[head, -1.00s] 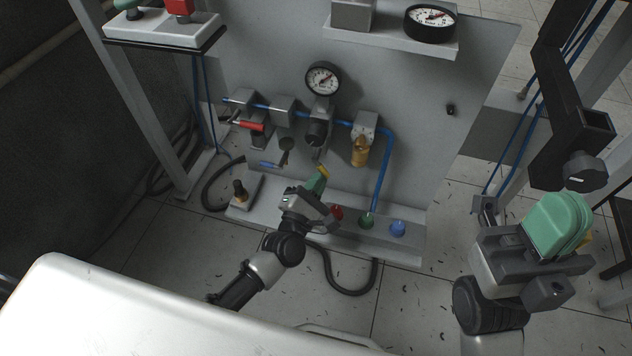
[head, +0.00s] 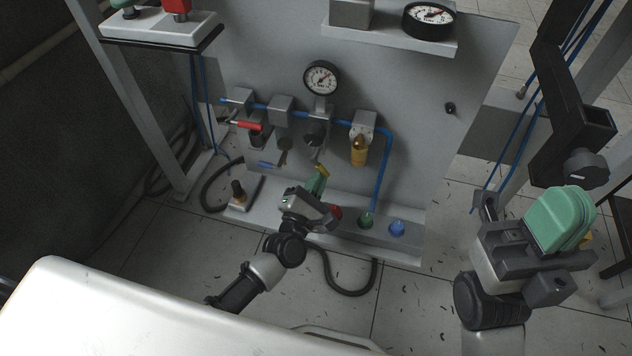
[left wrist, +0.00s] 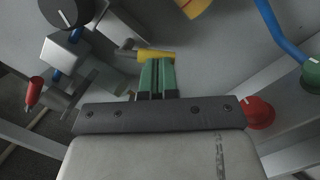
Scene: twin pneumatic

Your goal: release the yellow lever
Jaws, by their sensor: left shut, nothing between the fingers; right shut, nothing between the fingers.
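The yellow lever (head: 323,169) is on the pneumatic panel, just beyond the fingertips of my left gripper (head: 316,184). In the left wrist view the lever (left wrist: 156,55) lies across the picture directly ahead of the green fingertips (left wrist: 157,80). The fingers are closed together with nothing between them. I cannot tell whether the tips touch the lever. Its pivot end is partly hidden by the gripper in the head view. My right gripper (head: 560,220) is shut and empty, off to the right, well away from the panel.
A red-handled lever (head: 249,126), a blue-handled lever (head: 270,164), a gauge (head: 321,78) and a brass-coloured bowl (head: 359,150) are on the panel. Red (head: 336,212), green (head: 367,219) and blue (head: 397,228) knobs sit on the lower ledge, close right of my left gripper.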

